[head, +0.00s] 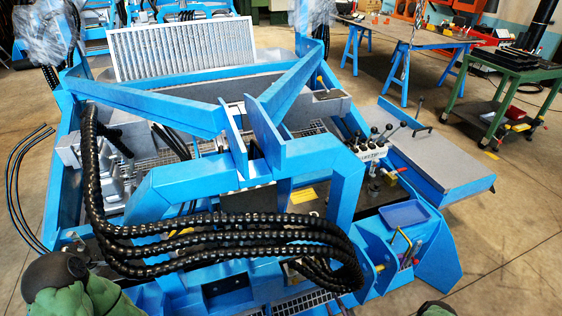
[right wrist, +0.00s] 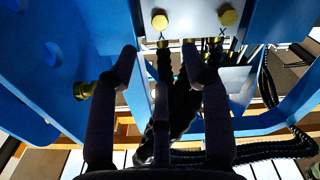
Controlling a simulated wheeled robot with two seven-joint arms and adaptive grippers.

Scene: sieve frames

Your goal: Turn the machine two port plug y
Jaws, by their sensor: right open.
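The grey panel (right wrist: 193,22) in the right wrist view carries two yellow plugs. The left plug (right wrist: 160,22) has a small mark below it that looks like a Y. The right plug (right wrist: 228,18) has an X below it. My right gripper (right wrist: 160,62) is open, with its fingertips apart, below the panel. Nothing is seen held between them; dark ribbed hoses (right wrist: 178,105) show behind the gap. The blue machine (head: 190,180) fills the middle of the head view, where I cannot make out the plugs.
Thick black hoses (head: 230,235) loop across the machine's front. A lever block (head: 372,147) and a blue tray (head: 404,214) stand at its right. Open floor (head: 515,240) lies beyond.

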